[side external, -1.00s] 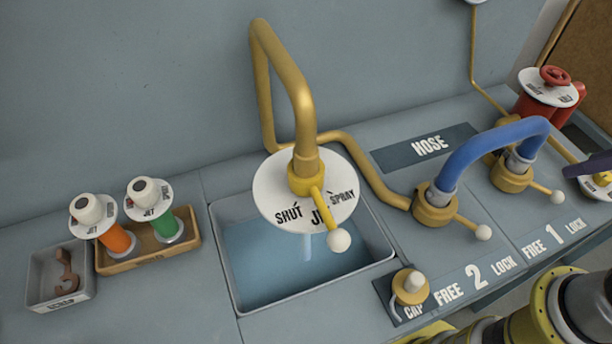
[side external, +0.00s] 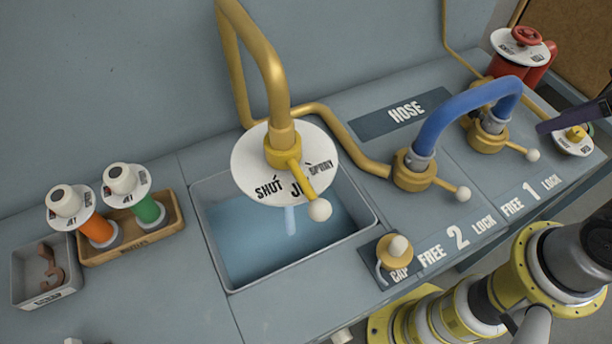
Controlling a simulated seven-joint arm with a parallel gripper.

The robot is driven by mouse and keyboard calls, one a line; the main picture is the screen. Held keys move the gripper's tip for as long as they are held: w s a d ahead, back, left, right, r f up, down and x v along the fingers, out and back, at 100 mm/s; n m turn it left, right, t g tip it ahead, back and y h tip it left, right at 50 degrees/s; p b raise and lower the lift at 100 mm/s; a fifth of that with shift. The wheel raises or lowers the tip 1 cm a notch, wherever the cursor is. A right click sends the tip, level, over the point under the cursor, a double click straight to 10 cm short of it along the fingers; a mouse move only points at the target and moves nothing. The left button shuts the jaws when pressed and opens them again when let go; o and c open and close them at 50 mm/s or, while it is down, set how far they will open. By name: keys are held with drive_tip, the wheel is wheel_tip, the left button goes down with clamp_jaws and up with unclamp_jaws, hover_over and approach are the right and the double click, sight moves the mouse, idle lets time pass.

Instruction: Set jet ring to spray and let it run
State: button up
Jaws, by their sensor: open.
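The jet ring is a white dial (side external: 250,172) marked SHUT, JET and SPRAY around a brass spout (side external: 272,85) over the basin (side external: 215,250). Its yellow lever with a white ball end (side external: 320,210) points over the JET mark, covering part of that word, between SHUT and SPRAY. A narrow pale stream (side external: 290,221) shows below the dial, above blue water. Links of my arm show at the lower right.
Beside the basin stand a blue hose (side external: 465,103) and a capped fitting (side external: 394,252). Orange and green nozzles (side external: 148,208) stand in a wooden rack at left, next to a grey tray (side external: 30,290). A red valve (side external: 525,38) stands at the back right.

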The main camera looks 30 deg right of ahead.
idle(0.4)
drive_tip(key=a+g+y, duration=0.2)
drive_tip(key=a+y, duration=0.5)
drive_tip(key=a, duration=0.6)
drive_tip(key=m+g+y, duration=0.1)
drive_tip(key=m+y, duration=0.5)
drive_tip(key=y, duration=0.2)
approach(315, 212)
drive_tip(key=w+d+r, duration=0.1)
drive_tip(key=d+r, duration=0.2)
drive_tip(key=d, duration=0.1)
drive_tip(key=a+f, duration=0.2)
drive_tip(key=a, duration=0.3)
drive_tip(key=w+a+f+m, duration=0.1)
drive_tip(key=a+f, duration=0.1)
drive_tip(key=a, duration=0.3)
drive_tip(key=a+f+m, duration=0.1)
drive_tip(key=a+f, duration=0.2)
drive_tip(key=a, duration=0.2)
drive_tip(key=shift+w+a+f, duration=0.1)
drive_tip(key=shift+w+a, duration=0.2)
clamp_jaws()
